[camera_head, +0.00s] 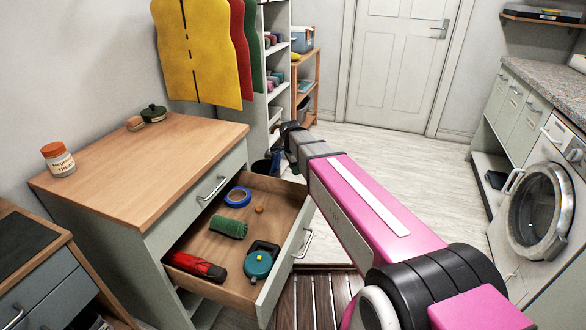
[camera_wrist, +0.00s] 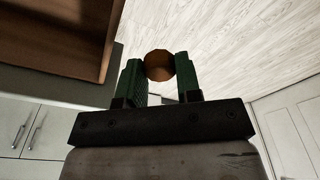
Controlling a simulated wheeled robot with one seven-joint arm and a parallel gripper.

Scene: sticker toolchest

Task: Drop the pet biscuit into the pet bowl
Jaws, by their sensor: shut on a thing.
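My gripper (camera_wrist: 159,63) has its two green fingers closed on either side of a round brown piece, the pet biscuit (camera_wrist: 158,68), which sits between the fingertips. In the head view my arm reaches out past the open drawer's right back corner, and the biscuit cannot be made out there. In the wrist view the biscuit is held up over the pale floor, apart from the drawer. I cannot pick out a pet bowl for certain in either view.
The open drawer (camera_head: 204,251) holds a blue ring (camera_head: 237,197), a small orange piece (camera_head: 259,210), a green roll (camera_head: 228,227), a red tool (camera_head: 200,266) and a teal case (camera_head: 259,264). A jar (camera_head: 59,161) stands on the chest top (camera_head: 135,175). A dark blue container (camera_head: 265,166) is behind the drawer.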

